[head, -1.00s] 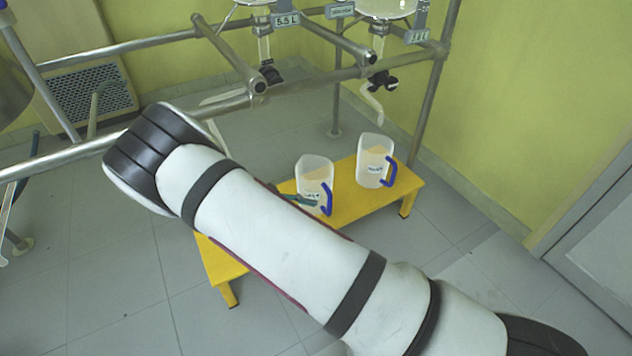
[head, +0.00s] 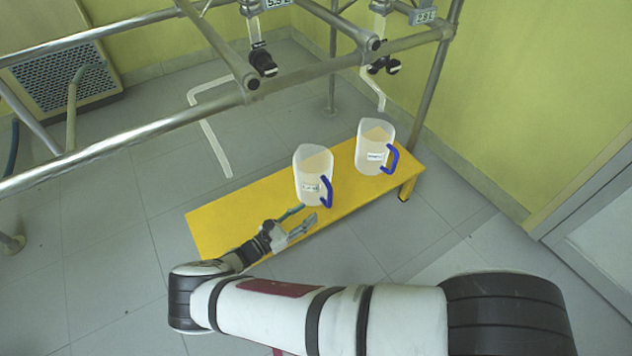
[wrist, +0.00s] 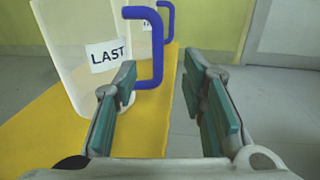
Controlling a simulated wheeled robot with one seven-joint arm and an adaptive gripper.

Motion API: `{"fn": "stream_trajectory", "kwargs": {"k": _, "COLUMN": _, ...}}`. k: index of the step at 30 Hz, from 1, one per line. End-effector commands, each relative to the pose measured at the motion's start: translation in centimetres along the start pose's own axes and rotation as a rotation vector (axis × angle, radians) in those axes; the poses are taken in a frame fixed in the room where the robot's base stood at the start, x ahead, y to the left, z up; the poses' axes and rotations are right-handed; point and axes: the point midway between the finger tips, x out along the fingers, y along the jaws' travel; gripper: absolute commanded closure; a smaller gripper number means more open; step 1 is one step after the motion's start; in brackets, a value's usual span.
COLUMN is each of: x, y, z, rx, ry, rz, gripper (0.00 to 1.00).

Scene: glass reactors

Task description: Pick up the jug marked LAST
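The jug marked LAST (wrist: 82,60) is a clear, whitish jug with a blue handle, standing upright on a yellow bench. In the wrist view its label reads LAST, and its blue handle (wrist: 148,50) rises between my two fingers, nearer the left one. In the head view it is the nearer jug (head: 311,176), on the middle of the bench. My gripper (wrist: 160,105) is open with green-padded fingers and nothing gripped. In the head view my gripper (head: 304,220) is just in front of this jug, low over the bench.
A second jug (head: 374,148) with a blue handle stands behind, near the right end of the yellow bench (head: 225,222). Metal frame pipes (head: 215,45) and black valves (head: 262,64) hang above. The bench's left part is bare.

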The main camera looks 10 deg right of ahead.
Motion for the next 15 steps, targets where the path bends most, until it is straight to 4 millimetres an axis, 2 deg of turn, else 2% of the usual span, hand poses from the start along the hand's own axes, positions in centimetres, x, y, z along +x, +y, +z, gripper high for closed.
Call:
{"fn": "stream_trajectory", "kwargs": {"k": 1, "x": 1.2, "y": -0.1, "z": 0.0, "rx": -0.001, "ry": -0.004, "rz": -0.003, "gripper": 0.62}}
{"fn": "stream_trajectory", "kwargs": {"k": 6, "x": 4.2, "y": -0.1, "z": 0.0, "rx": -0.001, "ry": -0.002, "rz": -0.003, "gripper": 0.62}}
{"fn": "stream_trajectory", "kwargs": {"k": 15, "x": 6.6, "y": 0.0, "z": 0.0, "rx": -0.001, "ry": -0.002, "rz": -0.003, "gripper": 0.62}}
